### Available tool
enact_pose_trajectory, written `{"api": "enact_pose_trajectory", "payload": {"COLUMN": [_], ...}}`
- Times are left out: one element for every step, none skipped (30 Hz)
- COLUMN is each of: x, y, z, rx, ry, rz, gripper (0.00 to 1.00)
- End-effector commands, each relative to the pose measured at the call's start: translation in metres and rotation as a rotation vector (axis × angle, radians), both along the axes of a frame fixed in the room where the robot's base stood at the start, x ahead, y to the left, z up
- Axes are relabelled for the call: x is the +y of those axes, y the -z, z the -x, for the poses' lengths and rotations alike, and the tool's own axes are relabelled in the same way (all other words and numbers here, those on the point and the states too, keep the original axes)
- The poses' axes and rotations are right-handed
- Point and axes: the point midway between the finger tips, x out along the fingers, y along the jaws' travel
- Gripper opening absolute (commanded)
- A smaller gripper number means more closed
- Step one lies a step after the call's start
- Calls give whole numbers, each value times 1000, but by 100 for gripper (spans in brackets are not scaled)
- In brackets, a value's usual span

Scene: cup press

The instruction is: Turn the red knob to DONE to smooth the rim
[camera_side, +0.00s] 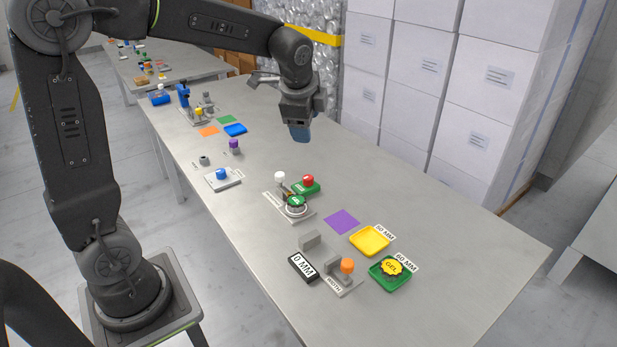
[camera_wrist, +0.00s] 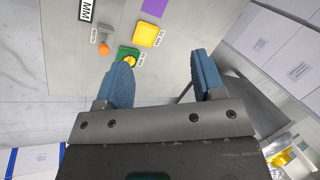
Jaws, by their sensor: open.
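A red knob (camera_side: 308,180) stands on a small green base (camera_side: 303,190) near the middle of the table in the side view. It is beside a grey press-like fixture (camera_side: 303,216) with a green round piece (camera_side: 296,201) on it and a white knob (camera_side: 280,176) at its back. No DONE mark is readable. My gripper (camera_side: 301,136) is above the table, behind and well above the red knob, apart from it. In the wrist view my gripper (camera_wrist: 163,70) shows two blue fingers spread with nothing between them. The red knob does not show in the wrist view.
In front are a purple mat (camera_side: 341,221), a yellow tray (camera_side: 370,240), a green tray (camera_side: 379,281) holding a yellow GEL piece, an orange knob (camera_side: 347,265) and a 0 MM display (camera_side: 302,267). A blue button (camera_side: 221,174) lies left. White boxes (camera_side: 490,75) stack behind the table.

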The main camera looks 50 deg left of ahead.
Motion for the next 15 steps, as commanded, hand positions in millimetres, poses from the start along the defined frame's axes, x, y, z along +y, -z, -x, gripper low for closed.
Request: {"api": "enact_pose_trajectory", "payload": {"x": [14,22,32,40,48,59,67,75,86,94,101,110,117,122,129], "y": [14,22,32,40,49,62,73,83,98,109,120,133,143,152,162], "z": [-20,-31,-44,-54,-63,-75,-83,-91,-100,-107,-112,-119,-123,-126,-130], "rx": [45,68,98,122,147,180,206,230,265,290,314,342,362,382,405], "ry": [65,110,169,214,260,319,365,410,470,512,554,607,643,676,716], "rz": [-38,-62,-91,-115,-135,-163,-182,-200,-223,-238,-252,-270,-280,-290,-302], "gripper": [63,63,63,63,63,63,63,63,63,63,63,63,63,63,63]}}
